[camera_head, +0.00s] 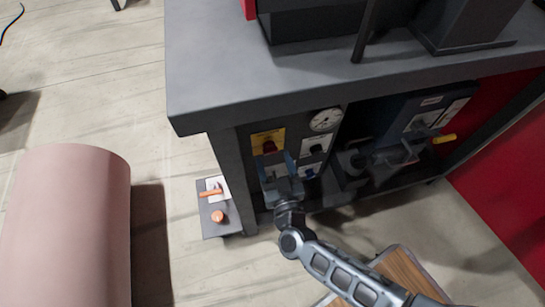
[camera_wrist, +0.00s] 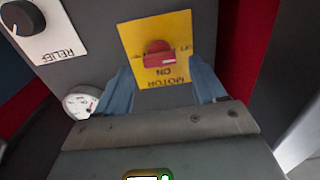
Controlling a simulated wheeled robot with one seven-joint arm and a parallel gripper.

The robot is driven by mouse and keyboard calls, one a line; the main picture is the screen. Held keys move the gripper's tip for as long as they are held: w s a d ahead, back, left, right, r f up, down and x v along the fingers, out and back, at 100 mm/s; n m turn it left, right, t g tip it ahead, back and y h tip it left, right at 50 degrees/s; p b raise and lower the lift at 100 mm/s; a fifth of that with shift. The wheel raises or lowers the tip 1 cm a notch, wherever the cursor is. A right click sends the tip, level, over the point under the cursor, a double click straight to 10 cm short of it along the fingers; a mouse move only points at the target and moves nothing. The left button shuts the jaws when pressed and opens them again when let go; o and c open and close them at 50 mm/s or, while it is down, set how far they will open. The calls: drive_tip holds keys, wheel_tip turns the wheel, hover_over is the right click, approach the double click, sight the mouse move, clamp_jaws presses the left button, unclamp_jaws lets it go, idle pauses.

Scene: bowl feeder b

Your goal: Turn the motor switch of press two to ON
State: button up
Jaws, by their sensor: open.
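The motor switch is a red knob (camera_wrist: 158,54) on a yellow plate (camera_wrist: 182,28) marked MOTOR and ON, which appears upside down in the wrist view. The knob's bar lies roughly level across the plate in that view. In the head view, the red knob (camera_head: 269,147) and yellow plate (camera_head: 259,138) are on the front panel under the bench top. My gripper (camera_wrist: 162,75) is open, with one blue-grey finger at each side of the plate's lower part and the knob between their lines. I cannot tell whether they touch. In the head view, my gripper (camera_head: 277,162) partly covers the plate.
A black knob (camera_wrist: 18,17) on a white RELIEF plate and a round gauge (camera_wrist: 80,101) are close by. The dark bench top (camera_head: 270,80) overhangs the panel. A yellow-tipped lever (camera_head: 444,139) sticks out at right. A low grey box (camera_head: 223,222) and a pink cylinder (camera_head: 65,230) stand left.

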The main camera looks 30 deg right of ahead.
sight(270, 149)
drive_tip(key=shift+x, duration=1.1)
drive_tip(key=c, duration=1.1)
